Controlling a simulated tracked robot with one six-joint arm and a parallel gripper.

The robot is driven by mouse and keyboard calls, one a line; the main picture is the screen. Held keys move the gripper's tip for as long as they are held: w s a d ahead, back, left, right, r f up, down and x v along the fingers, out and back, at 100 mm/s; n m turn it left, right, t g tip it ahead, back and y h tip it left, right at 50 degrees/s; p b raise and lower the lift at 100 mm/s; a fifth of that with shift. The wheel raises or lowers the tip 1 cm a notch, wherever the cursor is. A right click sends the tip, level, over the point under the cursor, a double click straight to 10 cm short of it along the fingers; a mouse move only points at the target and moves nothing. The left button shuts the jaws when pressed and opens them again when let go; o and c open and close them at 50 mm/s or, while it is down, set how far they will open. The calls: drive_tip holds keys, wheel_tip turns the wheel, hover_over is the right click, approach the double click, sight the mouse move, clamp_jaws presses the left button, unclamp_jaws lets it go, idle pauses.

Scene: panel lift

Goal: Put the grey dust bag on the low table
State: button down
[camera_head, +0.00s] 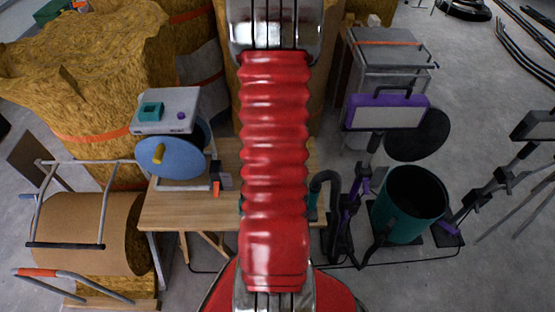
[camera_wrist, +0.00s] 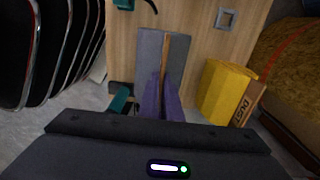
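In the wrist view, my gripper (camera_wrist: 165,85) points down over the pale wooden low table (camera_wrist: 110,45), its purple finger parts close together. Just beyond them are two grey faces (camera_wrist: 150,55) with a thin brown strip between. I cannot tell whether these are finger pads or the grey dust bag, or whether anything is held. A yellow bag (camera_wrist: 226,90) with a brown card end marked "DUST" (camera_wrist: 245,104) is right of the fingers. In the head view, the low table (camera_head: 180,208) is partly hidden by my red arm, which also hides the gripper.
A grey machine with a blue disc (camera_head: 172,157) stands at the table's left. A grey square ring (camera_wrist: 226,19) lies on the table. Right of the table are a hose (camera_head: 325,185), a teal bin (camera_head: 410,205) and purple-framed lamp (camera_head: 385,112). Straw bales (camera_head: 90,60) are at left.

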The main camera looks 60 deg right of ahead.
drive_tip(key=shift+f, duration=1.75)
drive_tip(key=c, duration=2)
unclamp_jaws()
wheel_tip(320, 180, up, 12)
drive_tip(key=shift+r, duration=0.1)
